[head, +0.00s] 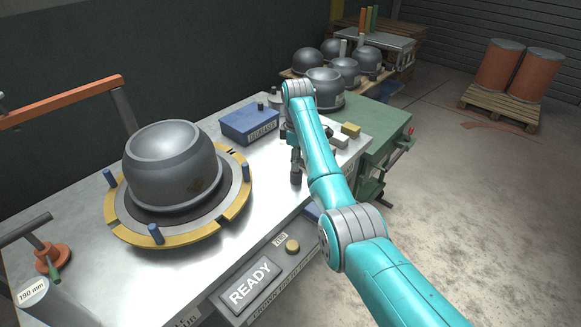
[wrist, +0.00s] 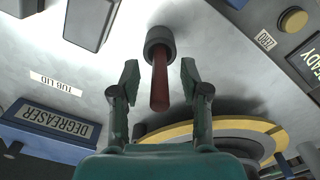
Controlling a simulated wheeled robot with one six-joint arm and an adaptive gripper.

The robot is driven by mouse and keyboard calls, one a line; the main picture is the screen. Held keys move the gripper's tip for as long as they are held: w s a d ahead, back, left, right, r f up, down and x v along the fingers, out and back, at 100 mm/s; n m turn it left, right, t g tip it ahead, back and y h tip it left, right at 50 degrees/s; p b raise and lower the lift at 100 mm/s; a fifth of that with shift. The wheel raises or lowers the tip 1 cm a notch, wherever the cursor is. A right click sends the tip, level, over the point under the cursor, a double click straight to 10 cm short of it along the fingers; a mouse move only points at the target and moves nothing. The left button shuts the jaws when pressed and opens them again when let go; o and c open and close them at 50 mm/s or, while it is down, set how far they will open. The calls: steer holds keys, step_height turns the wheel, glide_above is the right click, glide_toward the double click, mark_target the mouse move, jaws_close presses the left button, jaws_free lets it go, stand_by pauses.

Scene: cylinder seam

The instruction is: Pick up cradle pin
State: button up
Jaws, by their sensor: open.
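A dark red pin (wrist: 160,88), which I take to be the cradle pin, is in the wrist view with one end at a dark grey round collar (wrist: 160,40). My gripper (wrist: 160,80) is open, with one finger on each side of the red pin. Gaps show between the pin and both fingers, so it is not gripped. In the head view my gripper (head: 295,150) is over the bench's right part, and the red pin cannot be made out there. Blue pins (head: 155,233) stand on the yellow cradle ring (head: 130,229).
A grey vessel (head: 172,160) sits in the ring on the metal bench (head: 75,268). The blue degreaser box (head: 249,124) is left of my gripper. A small yellow block (head: 350,130) lies to its right. A READY panel (head: 250,284) is on the bench front.

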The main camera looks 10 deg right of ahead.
steer(key=shift+d+f, duration=0.15)
steer(key=shift+f, duration=0.4)
jaws_close()
